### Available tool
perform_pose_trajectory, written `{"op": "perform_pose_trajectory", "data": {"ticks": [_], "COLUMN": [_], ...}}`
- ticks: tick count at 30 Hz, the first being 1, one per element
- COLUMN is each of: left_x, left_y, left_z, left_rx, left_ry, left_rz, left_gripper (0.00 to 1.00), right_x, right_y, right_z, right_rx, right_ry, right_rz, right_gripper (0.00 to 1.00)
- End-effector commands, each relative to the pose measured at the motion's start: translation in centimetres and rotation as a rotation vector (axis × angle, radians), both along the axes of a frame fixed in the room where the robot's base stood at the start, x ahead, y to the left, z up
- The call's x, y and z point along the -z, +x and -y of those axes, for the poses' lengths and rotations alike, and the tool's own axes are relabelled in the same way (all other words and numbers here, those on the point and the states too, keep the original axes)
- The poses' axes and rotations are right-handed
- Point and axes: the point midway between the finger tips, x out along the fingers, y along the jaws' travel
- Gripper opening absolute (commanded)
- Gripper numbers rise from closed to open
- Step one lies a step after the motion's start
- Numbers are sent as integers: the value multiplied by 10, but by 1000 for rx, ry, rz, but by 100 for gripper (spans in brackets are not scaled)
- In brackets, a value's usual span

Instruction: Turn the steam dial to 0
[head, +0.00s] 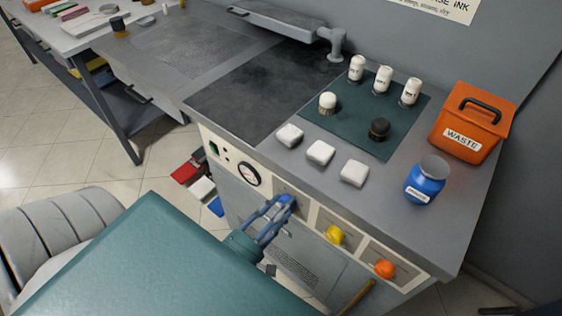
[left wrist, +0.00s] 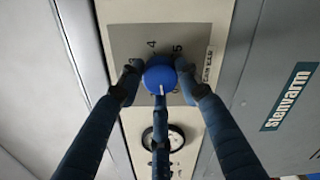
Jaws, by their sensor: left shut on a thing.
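A blue dial (head: 287,200) sits on the front panel (head: 313,213) of the grey machine. My left gripper (head: 280,205) is shut on it, its blue fingers around the knob. In the left wrist view the blue dial (left wrist: 160,76) lies between the fingertips, on a grey plate (left wrist: 133,42) with printed numbers. A 4 and a 5 show above the knob. A white mark on the knob points down in that view. The label at the plate's edge is too small to read surely, and fingers hide part of the scale. My right gripper is not in view.
A round gauge (head: 249,174) is left of the blue dial; a yellow knob (head: 335,234) and an orange knob (head: 385,269) are to its right. White blocks (head: 320,152), a blue jar (head: 425,179) and an orange waste bin (head: 473,121) stand on the top. A grey chair (head: 62,225) is at left.

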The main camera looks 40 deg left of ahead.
Motion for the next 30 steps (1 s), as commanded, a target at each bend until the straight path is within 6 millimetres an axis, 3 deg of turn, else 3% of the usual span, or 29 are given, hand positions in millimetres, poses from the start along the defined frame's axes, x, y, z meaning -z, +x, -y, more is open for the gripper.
{"op": "perform_pose_trajectory", "data": {"ticks": [15, 30], "left_x": [3, 0], "left_y": [-2, -1], "left_z": [4, 3], "left_rx": [7, 6], "left_ry": [-408, -535], "left_rz": [-41, -47], "left_gripper": [8, 8], "right_x": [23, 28], "right_y": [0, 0], "right_z": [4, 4], "right_rx": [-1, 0], "right_ry": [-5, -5], "right_rz": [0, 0], "right_gripper": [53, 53]}}
